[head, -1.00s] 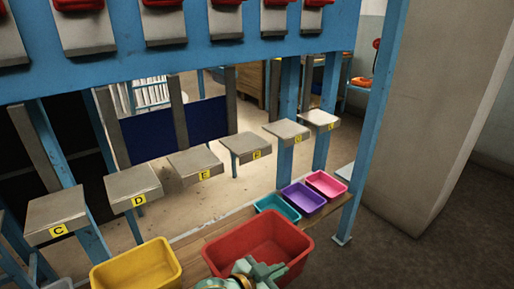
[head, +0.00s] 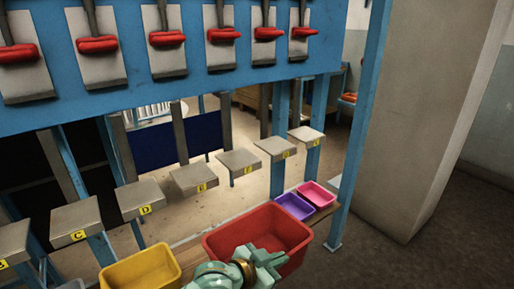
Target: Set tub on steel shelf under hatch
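A red tub (head: 225,243) is raised above the wooden bench at the lower middle of the head view. My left gripper (head: 268,262) is at its near wall and appears shut on it; the fingertips are partly hidden. Small steel shelves stand in a row: B (head: 12,240), C (head: 75,218), D (head: 139,195), E (head: 194,177), F (head: 238,160) and more to the right. They look empty. Above them, grey hatch plates (head: 165,38) with red handles line a blue beam. My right gripper is out of view.
A yellow tub (head: 140,268) stands left of the red one. A purple tub (head: 294,206) and a pink tub (head: 317,194) stand on the bench (head: 325,211) behind it. A blue post (head: 357,140) and a pale pillar (head: 420,110) bound the right side.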

